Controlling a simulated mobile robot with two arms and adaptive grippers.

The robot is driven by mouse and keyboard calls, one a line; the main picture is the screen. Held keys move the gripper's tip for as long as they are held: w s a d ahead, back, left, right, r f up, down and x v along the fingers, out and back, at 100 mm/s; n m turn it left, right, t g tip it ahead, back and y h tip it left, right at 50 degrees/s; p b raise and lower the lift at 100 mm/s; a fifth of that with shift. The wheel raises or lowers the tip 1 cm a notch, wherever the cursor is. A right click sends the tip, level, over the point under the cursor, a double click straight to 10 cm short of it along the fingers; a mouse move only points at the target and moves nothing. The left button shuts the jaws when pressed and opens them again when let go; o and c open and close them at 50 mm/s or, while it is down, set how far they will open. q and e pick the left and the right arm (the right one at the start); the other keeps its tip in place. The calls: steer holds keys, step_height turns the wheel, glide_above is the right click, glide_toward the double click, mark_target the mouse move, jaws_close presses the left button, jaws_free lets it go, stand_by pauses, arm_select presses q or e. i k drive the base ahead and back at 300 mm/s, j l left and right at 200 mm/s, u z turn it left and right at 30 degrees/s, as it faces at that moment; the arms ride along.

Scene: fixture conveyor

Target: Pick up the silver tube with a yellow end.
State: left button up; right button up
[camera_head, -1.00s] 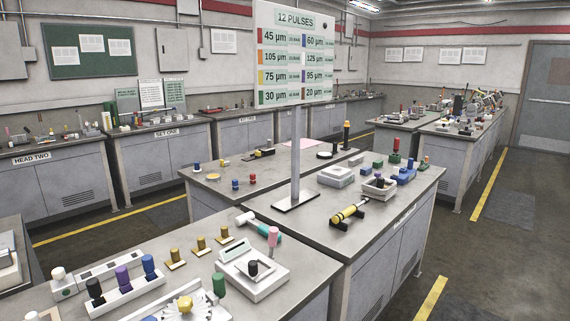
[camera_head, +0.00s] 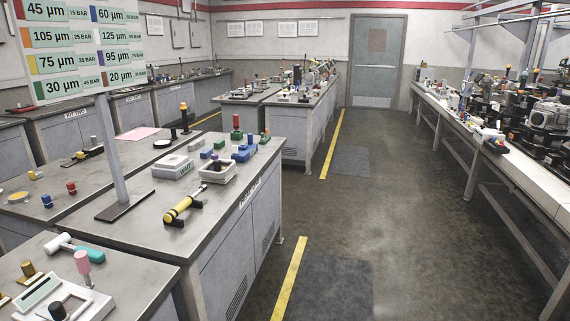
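A tube with a yellow body, dark bands and a thin silver end (camera_head: 184,205) lies tilted in a small black cradle (camera_head: 174,221) on the grey workbench (camera_head: 212,228). It rests near the bench's right edge, in front of a white tray with a dark-topped piece. No other silver tube with a yellow end is clear to me in this view. Neither of my grippers shows in the head view.
A sign on a post (camera_head: 112,150) stands left of the tube. A white box (camera_head: 172,167) and blue and green pieces sit behind it. A long bench with machinery (camera_head: 500,165) runs along the right. The floor aisle (camera_head: 345,225) between is clear.

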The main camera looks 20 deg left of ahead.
mark_target(33, 176)
steer(key=i, duration=5.05)
steer(key=i+u, duration=0.15)
steer(key=i, duration=0.4)
steer(key=i+l+u, duration=0.1)
steer(key=i, duration=0.45)
steer(key=i+l+u, duration=0.15)
steer(key=i, duration=0.45)
steer(key=i+j+u, duration=0.2)
steer(key=u, duration=0.25)
steer(key=i+u, duration=0.75)
steer(key=u, duration=0.2)
steer(key=i+l+u, duration=0.15)
steer(key=i+u, duration=0.15)
steer(key=u, duration=0.2)
steer(key=i+j+u, duration=0.15)
steer(key=i+u, duration=0.2)
steer(key=i, duration=0.5)
steer(key=i+l+u, duration=0.1)
steer(key=i+u, duration=0.25)
steer(key=i, duration=2.2)
steer(key=i+u, duration=0.15)
steer(key=i, duration=0.7)
steer(key=i+l+u, duration=0.1)
steer(key=i, duration=0.7)
steer(key=l, duration=0.05)
